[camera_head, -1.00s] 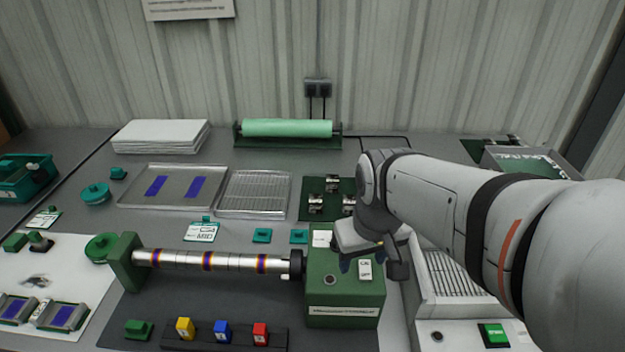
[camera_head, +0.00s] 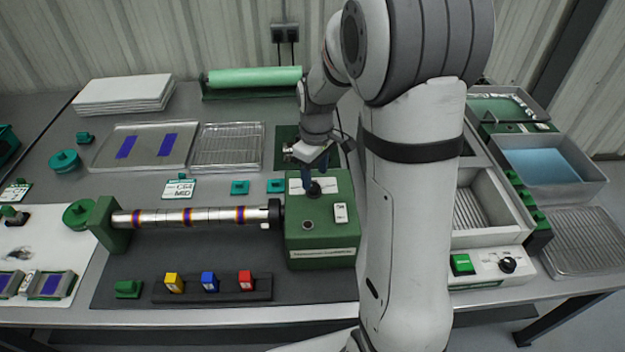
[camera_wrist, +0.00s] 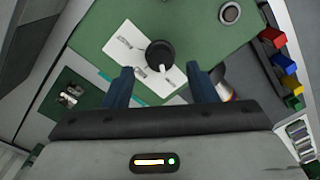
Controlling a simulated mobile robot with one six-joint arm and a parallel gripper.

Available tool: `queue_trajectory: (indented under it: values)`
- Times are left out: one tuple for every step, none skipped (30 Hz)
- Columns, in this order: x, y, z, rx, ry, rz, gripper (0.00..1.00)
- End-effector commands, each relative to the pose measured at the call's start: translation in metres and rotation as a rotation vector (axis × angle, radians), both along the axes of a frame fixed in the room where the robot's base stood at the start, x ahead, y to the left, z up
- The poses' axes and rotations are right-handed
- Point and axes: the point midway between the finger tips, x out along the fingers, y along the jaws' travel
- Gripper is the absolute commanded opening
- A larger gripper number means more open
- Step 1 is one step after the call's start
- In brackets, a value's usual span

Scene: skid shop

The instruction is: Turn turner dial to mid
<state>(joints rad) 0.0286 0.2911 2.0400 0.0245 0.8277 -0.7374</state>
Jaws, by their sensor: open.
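The turner dial (camera_head: 315,189) is a black knob on top of the green turner box (camera_head: 320,240), at the right end of the roller. In the wrist view the dial (camera_wrist: 160,54) sits on a white label, its pale pointer mark toward my gripper; the label's words are too small to read. My gripper (camera_head: 314,175) is above the dial in the head view. In the wrist view my gripper (camera_wrist: 162,78) is open, with a blue finger on either side of the dial's near side. I cannot tell whether they touch it.
A banded metal roller (camera_head: 190,217) runs left from the box. A card (camera_head: 180,189) reading MID stands behind it. Yellow, blue and red blocks (camera_head: 210,282) sit in front. A white switch (camera_head: 341,213) is on the box. A white machine (camera_head: 490,266) stands to the right.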

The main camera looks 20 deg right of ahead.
Motion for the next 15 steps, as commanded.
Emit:
queue_trajectory:
  values:
    - [-0.001, 0.0, -0.008, 0.0, 0.003, 0.0, 0.52]
    - [-0.001, 0.001, -0.013, 0.0, 0.004, 0.0, 0.52]
    - [-0.001, 0.001, -0.019, 0.0, 0.003, 0.0, 0.52]
    - [-0.001, 0.001, -0.022, 0.0, 0.003, 0.0, 0.52]
    - [-0.001, 0.001, -0.025, 0.0, 0.003, 0.0, 0.52]
    - [-0.001, 0.001, -0.029, 0.0, 0.001, 0.0, 0.52]
    - [-0.001, 0.001, -0.031, 0.0, 0.001, 0.0, 0.52]
    - [-0.001, 0.001, -0.033, 0.0, 0.001, 0.0, 0.52]
    - [-0.001, 0.001, -0.035, 0.0, 0.0, 0.0, 0.52]
    - [-0.001, 0.001, -0.036, 0.0, 0.0, 0.0, 0.52]
    - [-0.001, 0.001, -0.036, 0.001, -0.001, 0.0, 0.52]
    - [-0.001, 0.001, -0.036, 0.0, -0.001, 0.0, 0.52]
    - [-0.001, 0.001, -0.037, 0.0, -0.001, 0.0, 0.52]
    - [-0.001, 0.001, -0.037, 0.0, -0.001, 0.0, 0.52]
    - [-0.001, 0.001, -0.036, 0.0, -0.001, 0.0, 0.52]
